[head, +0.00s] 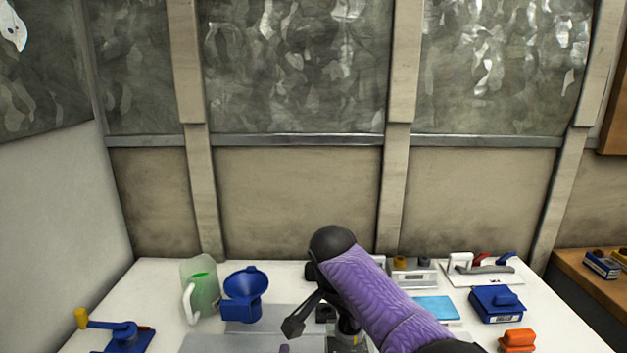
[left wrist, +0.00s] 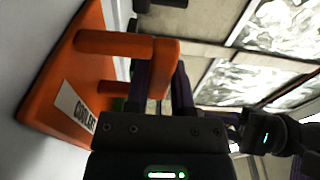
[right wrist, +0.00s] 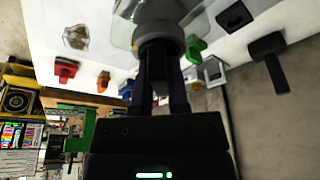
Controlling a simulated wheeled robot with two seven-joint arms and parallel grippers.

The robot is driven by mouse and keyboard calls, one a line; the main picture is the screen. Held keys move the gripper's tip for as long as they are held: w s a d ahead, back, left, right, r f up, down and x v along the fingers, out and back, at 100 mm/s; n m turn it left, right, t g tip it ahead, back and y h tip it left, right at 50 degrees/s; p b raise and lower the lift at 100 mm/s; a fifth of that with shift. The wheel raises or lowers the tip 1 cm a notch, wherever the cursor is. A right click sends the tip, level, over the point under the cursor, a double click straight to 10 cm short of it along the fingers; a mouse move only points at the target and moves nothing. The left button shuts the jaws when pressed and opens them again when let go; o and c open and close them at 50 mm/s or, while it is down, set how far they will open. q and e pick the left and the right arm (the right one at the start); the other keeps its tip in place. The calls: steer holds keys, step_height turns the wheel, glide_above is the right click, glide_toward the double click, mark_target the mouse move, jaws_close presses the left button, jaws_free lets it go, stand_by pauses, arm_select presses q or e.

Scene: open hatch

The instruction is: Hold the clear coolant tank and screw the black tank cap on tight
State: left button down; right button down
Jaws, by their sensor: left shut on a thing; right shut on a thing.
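My right gripper (right wrist: 161,75) is shut on a dark round cap (right wrist: 158,30). Clear material, apparently the coolant tank (right wrist: 122,32), shows just beyond it; whether the cap touches it or is seated I cannot tell. In the head view my purple right arm hides most of this spot. My left gripper (left wrist: 160,88) is shut on an orange handle (left wrist: 165,62).
A blue crank (head: 122,336) is at the front left. A blue box (head: 496,303) and an orange block (head: 518,340) lie at the right.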

steer(key=c, duration=0.7)
jaws_free()
steer(key=shift+s+f, duration=0.15)
steer(key=shift+f, duration=0.15)
steer(key=shift+o, duration=0.8)
steer(key=shift+r, duration=0.2)
steer(key=shift+w+d+r+v, duration=0.1)
steer(key=shift+w+d+v, duration=0.15)
steer(key=shift+v, duration=1.2)
steer(key=shift+w+d+r+v, duration=0.1)
steer(key=shift+w+v, duration=0.15)
steer(key=shift+v, duration=1.2)
steer(key=shift+w+d+r+v, duration=0.1)
steer(key=shift+w+d+v, duration=0.15)
steer(key=shift+v, duration=1.2)
steer(key=shift+c, duration=0.5)
steer(key=shift+s+a+r, duration=0.25)
steer(key=shift+s+a, duration=0.05)
steer(key=shift+a, duration=0.1)
steer(key=x, duration=0.9)
steer(key=shift+s+a+f, duration=0.1)
steer(key=shift+s+a, duration=0.15)
